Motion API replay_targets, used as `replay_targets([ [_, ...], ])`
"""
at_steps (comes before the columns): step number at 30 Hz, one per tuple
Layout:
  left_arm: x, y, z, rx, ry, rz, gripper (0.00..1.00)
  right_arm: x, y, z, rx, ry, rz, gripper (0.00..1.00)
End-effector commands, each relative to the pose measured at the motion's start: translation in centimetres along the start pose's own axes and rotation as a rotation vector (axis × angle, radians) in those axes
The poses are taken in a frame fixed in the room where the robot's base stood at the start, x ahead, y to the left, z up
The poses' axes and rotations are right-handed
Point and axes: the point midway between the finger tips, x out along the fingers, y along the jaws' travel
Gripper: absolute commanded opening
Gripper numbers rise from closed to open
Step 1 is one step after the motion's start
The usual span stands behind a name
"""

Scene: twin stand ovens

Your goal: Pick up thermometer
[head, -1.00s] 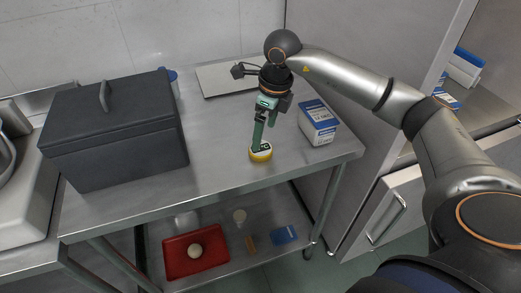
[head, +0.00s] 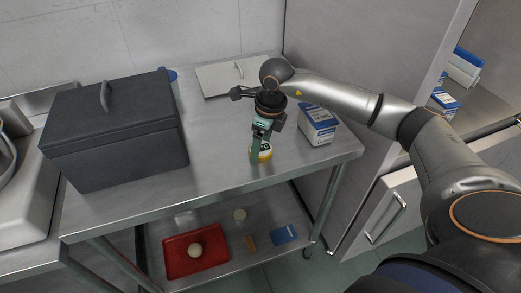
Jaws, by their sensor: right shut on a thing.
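The thermometer (head: 265,153) is a small yellow piece with a dark face, near the front of the steel table (head: 225,170). My right gripper (head: 258,155) points down from above at its left side and is shut on it. The green fingers hide part of the thermometer. I cannot tell whether it still touches the table top. My left gripper is not in view.
A dark lidded box (head: 115,135) stands on the table's left. A blue-and-white carton (head: 318,128) stands close to the right of the gripper. A flat pale panel (head: 222,80) lies behind. The lower shelf holds a red tray (head: 180,268).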

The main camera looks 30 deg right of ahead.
Motion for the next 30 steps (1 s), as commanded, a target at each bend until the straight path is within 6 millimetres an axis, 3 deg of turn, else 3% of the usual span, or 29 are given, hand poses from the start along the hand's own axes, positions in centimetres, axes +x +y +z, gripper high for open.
replay_targets([
  [1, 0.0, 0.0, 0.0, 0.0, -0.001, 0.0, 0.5, 0.0, 0.0, 0.0, 0.0, 0.0, 0.0, 0.61],
  [12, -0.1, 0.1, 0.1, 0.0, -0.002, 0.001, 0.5, -0.1, 0.0, 0.0, 0.0, -0.001, -0.001, 0.21],
  [23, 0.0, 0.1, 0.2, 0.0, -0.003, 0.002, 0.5, -0.7, -0.1, 0.1, 0.0, -0.003, -0.001, 0.21],
  [30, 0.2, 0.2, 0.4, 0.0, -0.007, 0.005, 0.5, -4.0, 0.3, 0.2, -0.001, -0.004, -0.003, 0.21],
])
